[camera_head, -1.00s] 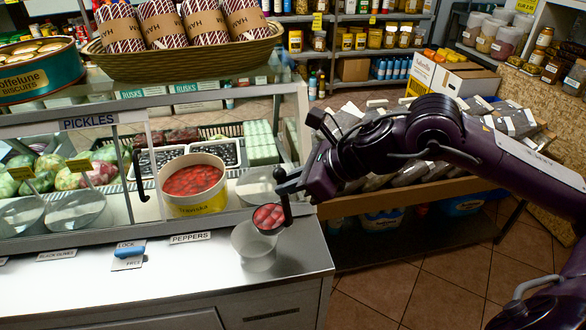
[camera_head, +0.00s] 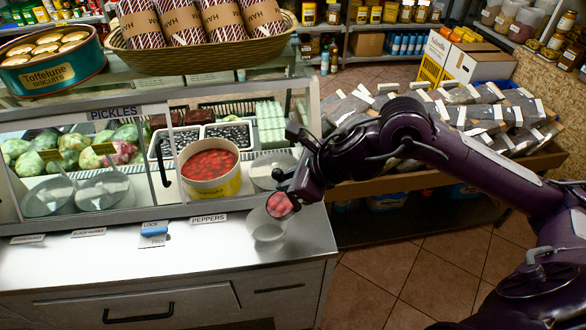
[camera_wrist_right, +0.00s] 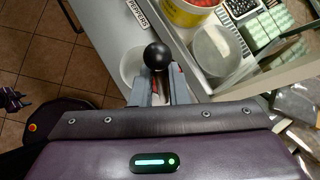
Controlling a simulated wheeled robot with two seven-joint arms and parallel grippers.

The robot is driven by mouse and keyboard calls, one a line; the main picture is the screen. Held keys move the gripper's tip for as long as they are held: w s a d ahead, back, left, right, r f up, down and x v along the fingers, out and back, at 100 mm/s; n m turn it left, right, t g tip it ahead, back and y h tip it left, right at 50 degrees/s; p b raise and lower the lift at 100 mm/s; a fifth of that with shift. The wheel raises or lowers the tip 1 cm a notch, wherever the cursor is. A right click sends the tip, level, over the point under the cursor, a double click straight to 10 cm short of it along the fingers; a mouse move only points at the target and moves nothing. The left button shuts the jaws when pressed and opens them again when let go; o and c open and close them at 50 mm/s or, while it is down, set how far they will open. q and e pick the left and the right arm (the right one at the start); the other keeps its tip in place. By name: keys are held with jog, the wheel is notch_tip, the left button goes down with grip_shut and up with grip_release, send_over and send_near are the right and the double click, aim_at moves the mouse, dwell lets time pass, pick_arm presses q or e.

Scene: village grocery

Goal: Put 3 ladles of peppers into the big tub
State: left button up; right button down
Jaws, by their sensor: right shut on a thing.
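My right gripper (camera_head: 288,189) is shut on a ladle, whose black ball end (camera_wrist_right: 157,56) shows in the right wrist view. The ladle's bowl (camera_head: 280,205) holds red peppers and looks tilted. It is over or beside the rim of a clear tub (camera_head: 267,228) on the counter's right end; I cannot tell if they touch. The tub's inside is hard to see. The round yellow-and-white container of red peppers (camera_head: 210,172) stands behind the PEPPERS label. A small dark part at the left of the right wrist view may be my left gripper (camera_wrist_right: 12,98); its jaws are unclear.
Another clear round vessel or lid (camera_head: 272,168) is right of the peppers. Glass panes front the display. A blue-handled lock plate (camera_head: 154,231) lies on the counter (camera_head: 70,262). A basket (camera_head: 200,57) stands above. A crate of packets (camera_head: 400,180) is behind my right arm.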

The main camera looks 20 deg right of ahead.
jog(key=a+f+n+h+p, duration=0.2)
jog(key=a+h+p, duration=0.5)
jog(key=a+p, duration=0.3)
jog(key=shift+a+n+h+p, duration=0.2)
jog(key=shift+n+h+p, duration=0.15)
jog(key=shift+p, duration=1.05)
jog(key=shift+w, duration=0.1)
